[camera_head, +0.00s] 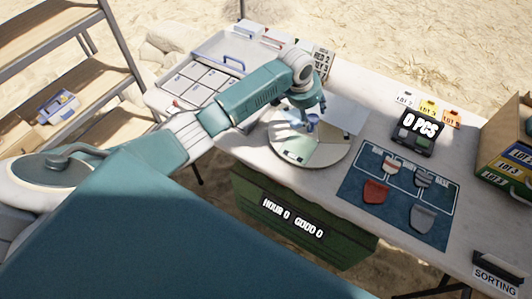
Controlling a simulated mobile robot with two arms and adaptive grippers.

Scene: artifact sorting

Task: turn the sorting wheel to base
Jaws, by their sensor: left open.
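My left arm reaches in from the left. Its gripper (308,124) is open, pointing down over the wheel's upper middle part. The gripper and wrist hide part of the wheel, and I cannot tell whether the fingers touch it. The wheel's labels are too small to read. My right gripper is not in view.
A blue mat (352,193) with several red and grey pieces lies right of the wheel. A dark "0 PCS" device (412,139) stands behind it. Labelled boxes (507,165) stand at the right edge. A tray (213,47) lies behind my arm. Wooden shelves (50,35) stand left.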

